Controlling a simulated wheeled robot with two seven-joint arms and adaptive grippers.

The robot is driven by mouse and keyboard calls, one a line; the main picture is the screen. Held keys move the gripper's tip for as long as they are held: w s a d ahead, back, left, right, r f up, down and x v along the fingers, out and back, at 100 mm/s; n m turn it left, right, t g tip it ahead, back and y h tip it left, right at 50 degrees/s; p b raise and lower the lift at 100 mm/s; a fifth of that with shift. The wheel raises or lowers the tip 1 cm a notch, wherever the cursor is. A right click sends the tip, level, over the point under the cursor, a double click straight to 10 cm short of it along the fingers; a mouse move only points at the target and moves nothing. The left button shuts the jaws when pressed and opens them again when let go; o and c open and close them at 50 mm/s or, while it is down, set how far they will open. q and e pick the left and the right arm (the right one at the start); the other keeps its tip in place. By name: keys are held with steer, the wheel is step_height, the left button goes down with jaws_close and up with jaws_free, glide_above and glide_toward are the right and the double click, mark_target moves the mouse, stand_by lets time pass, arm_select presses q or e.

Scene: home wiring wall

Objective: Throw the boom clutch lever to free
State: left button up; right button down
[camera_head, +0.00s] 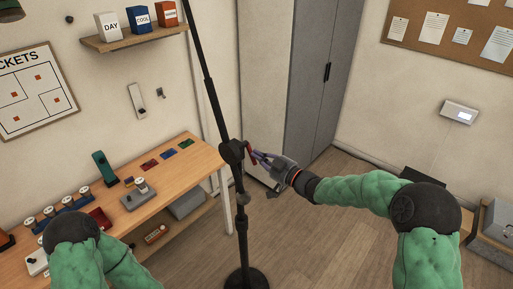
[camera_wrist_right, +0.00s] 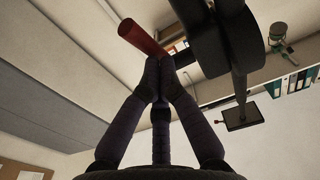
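The boom stand (camera_head: 241,215) is a black upright pole on a round base, with a long boom slanting up from its clutch. The dark clutch (camera_head: 231,152) sits at the pole's top and also shows large in the right wrist view (camera_wrist_right: 210,35). The red clutch lever (camera_head: 249,150) is on its right side; in the wrist view it is a red cylinder (camera_wrist_right: 140,37). My right gripper (camera_head: 255,156) is at the lever, its fingers drawn together. In the wrist view its tips (camera_wrist_right: 167,62) meet just beside the lever; contact is unclear. My left gripper is out of view.
A wooden workbench (camera_head: 185,160) with small devices and coloured cards stands left of the boom stand. A grey cabinet (camera_head: 322,75) stands behind. A shelf (camera_head: 135,38) holds labelled boxes. The wooden floor (camera_head: 310,245) right of the stand is clear.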

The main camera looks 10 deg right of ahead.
steer(key=shift+w+a+f+b, duration=0.35)
steer(key=shift+w+f+b, duration=0.1)
steer(key=shift+f+b, duration=0.25)
steer(key=shift+w+a+f, duration=0.15)
steer(key=shift+f, duration=0.15)
steer(key=shift+r, duration=0.15)
stand_by(0.4)
steer(key=shift+r+p, duration=0.3)
steer(key=shift+r, duration=0.25)
steer(key=v, duration=0.7)
stand_by(0.8)
